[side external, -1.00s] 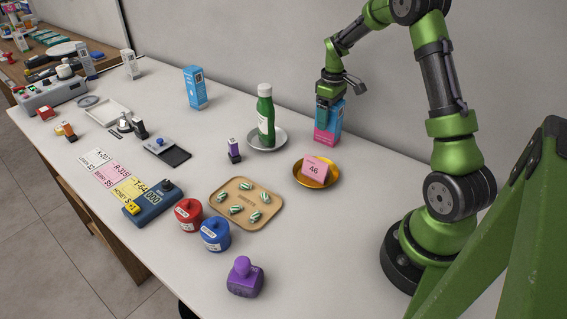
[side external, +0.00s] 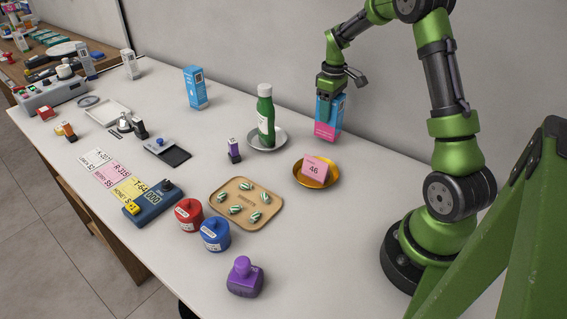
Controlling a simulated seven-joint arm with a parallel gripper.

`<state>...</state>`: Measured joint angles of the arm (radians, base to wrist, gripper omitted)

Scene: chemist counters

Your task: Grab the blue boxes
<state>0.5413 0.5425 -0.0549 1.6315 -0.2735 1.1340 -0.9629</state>
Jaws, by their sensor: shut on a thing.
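A tall blue box (side external: 195,88) stands upright on the counter near the wall, left of the green bottle. A second box (side external: 329,127), blue above and pink at its lower part, is in my gripper (side external: 331,99) near the wall, right of the bottle. My gripper points down and is shut on this box's upper part, hiding some of it. The box is upright. I cannot tell whether its base is clear of the counter. A smaller blue-and-white box (side external: 86,62) stands at the far left, at the back.
A green bottle (side external: 266,117) stands on a grey dish (side external: 281,136) left of my gripper. A gold bowl (side external: 321,184) with a pink "46" tag is in front. A wooden tray (side external: 246,219), a red pot (side external: 189,214) and a blue pot (side external: 215,234) stand nearer.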

